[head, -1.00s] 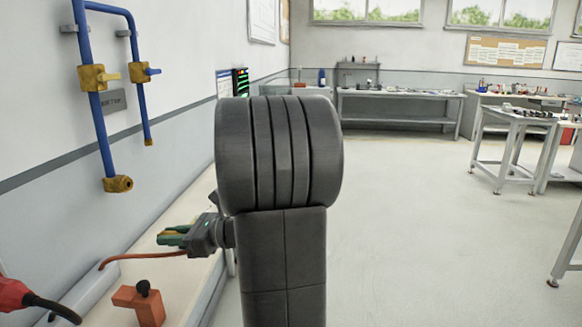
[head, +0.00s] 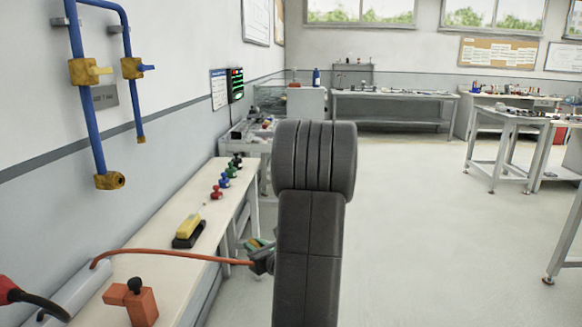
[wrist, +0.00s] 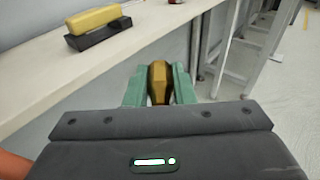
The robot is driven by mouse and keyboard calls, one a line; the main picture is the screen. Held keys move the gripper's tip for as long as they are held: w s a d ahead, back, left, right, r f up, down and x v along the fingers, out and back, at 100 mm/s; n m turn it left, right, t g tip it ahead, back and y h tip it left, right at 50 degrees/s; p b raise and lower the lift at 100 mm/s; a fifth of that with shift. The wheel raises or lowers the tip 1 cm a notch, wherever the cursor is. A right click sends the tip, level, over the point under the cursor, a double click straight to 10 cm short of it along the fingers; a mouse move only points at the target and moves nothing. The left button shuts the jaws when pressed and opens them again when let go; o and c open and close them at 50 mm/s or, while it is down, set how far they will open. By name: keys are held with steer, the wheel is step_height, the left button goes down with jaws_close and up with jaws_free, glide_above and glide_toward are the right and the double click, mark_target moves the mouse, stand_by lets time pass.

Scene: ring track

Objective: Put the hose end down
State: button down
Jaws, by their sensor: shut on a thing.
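My gripper (wrist: 159,88) is shut on the hose end (wrist: 159,78), a brass fitting between its green fingers in the wrist view. In the head view the gripper (head: 258,248) is partly hidden behind my arm, and the hose end cannot be made out. The orange hose (head: 185,255) runs from the left over the bench to the gripper. The gripper is out by the front edge of the white bench (head: 160,205). In the wrist view the hose end shows in front of the bench edge, apart from the bench top.
A yellow block on a black base (head: 188,230) and several coloured knobbed pieces (head: 217,191) stand on the bench. An orange block with a black knob (head: 140,300) is nearer. Blue pipes (head: 85,110) with brass valves hang on the wall.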

steer(key=w+d+f+m+t+h+b, duration=0.15)
steer(key=d+f+m+h, duration=0.3)
steer(key=d+f, duration=0.45)
step_height(320, 180, up, 20)
steer(key=p, duration=1.9)
steer(key=shift+d+f+t, duration=0.15)
steer(key=shift+d+t, duration=0.25)
steer(key=shift+t, duration=0.05)
steer(key=shift+a+n, duration=0.1)
steer(key=shift+n, duration=0.15)
